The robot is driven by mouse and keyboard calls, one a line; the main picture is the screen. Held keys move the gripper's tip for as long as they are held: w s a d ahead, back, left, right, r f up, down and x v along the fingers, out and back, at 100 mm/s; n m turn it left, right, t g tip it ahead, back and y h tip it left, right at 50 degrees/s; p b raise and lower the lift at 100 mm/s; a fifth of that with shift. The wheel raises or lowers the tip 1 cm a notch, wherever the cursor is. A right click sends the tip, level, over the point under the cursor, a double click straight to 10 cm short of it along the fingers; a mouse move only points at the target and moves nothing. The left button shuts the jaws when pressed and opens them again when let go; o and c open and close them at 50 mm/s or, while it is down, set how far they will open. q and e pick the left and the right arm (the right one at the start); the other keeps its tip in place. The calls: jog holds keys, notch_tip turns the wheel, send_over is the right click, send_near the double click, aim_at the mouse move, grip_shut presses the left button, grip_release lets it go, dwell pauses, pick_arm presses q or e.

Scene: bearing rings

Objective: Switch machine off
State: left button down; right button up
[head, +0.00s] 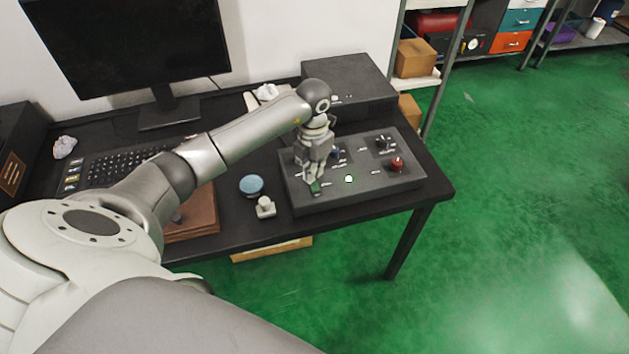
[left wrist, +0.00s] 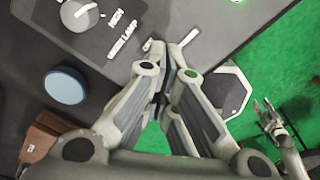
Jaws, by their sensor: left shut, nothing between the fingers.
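The machine's dark control panel (head: 335,200) lies on the black desk in the head view. It carries a red knob (head: 397,164), a black knob (head: 383,142) and a small pale button with a green rim (head: 348,179). My left gripper (head: 315,189) is shut and empty, pointing down over the panel's front left part. Whether it touches the panel I cannot tell. A small open gripper, apparently my right one (left wrist: 264,106), shows low over the green floor.
A blue disc (head: 251,185) and a small white stand (head: 265,207) lie left of the panel. A dark box (head: 350,82) stands behind it. A keyboard (head: 125,168), a monitor (head: 125,45) and a brown folder (head: 195,220) are farther left. The floor at right is clear.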

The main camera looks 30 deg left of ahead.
aim_at(314, 182)
pick_arm(q)
jog(key=shift+r+p, duration=1.4)
jog(key=shift+r, duration=0.85)
jog(key=shift+d+f, duration=0.1)
